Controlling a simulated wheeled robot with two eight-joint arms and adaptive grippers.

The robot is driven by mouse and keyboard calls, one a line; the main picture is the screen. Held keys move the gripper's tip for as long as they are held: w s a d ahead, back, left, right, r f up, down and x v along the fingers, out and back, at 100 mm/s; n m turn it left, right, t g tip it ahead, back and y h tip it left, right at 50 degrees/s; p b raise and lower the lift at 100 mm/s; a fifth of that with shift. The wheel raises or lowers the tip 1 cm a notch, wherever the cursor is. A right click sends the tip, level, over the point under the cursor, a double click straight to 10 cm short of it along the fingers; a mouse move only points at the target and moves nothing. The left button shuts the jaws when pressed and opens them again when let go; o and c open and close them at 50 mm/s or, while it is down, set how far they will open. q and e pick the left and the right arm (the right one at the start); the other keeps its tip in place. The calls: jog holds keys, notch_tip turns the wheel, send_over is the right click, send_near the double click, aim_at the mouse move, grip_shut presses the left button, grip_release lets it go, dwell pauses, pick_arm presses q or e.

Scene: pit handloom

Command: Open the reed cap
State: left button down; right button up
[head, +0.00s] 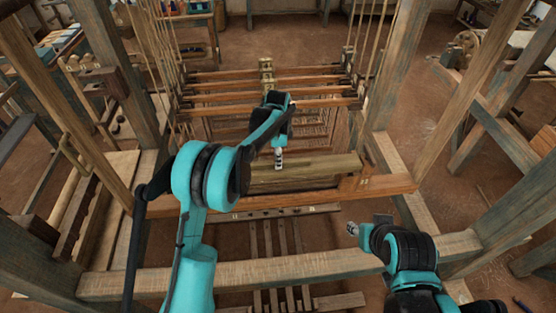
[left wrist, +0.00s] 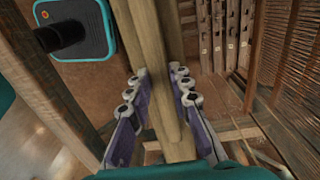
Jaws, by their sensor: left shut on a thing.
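The reed cap (head: 318,168) looks like a pale, rounded wooden bar lying across the middle of the loom in the head view. It sits just above a longer reddish beam (head: 285,199). My left gripper (head: 279,163) comes down on the bar from above. In the left wrist view its purple-padded fingers (left wrist: 160,105) lie on either side of the bar (left wrist: 163,60), shut on it. Part of the bar's left end is hidden behind my left arm. My right gripper (head: 353,229) hangs empty in front of the loom, at the right. Its jaw opening is too small to judge.
Several heddle bars (head: 265,88) cross the loom behind the bar, with cords at both sides. Thick frame posts (head: 400,70) stand left and right. Slatted treadles (head: 275,240) show beneath.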

pick_arm(q)
jog(key=shift+w+a+r+g, duration=0.1)
jog(key=shift+w+r+g, duration=0.05)
jog(key=shift+w+g, duration=0.3)
jog(key=shift+w+a+r+g, duration=0.15)
jog(key=shift+w+g, duration=0.2)
jog(key=shift+g, duration=0.2)
jog(key=shift+w+r+g+h+p, duration=0.25)
jog(key=shift+w+g+h+p, duration=0.2)
jog(key=shift+g, duration=0.45)
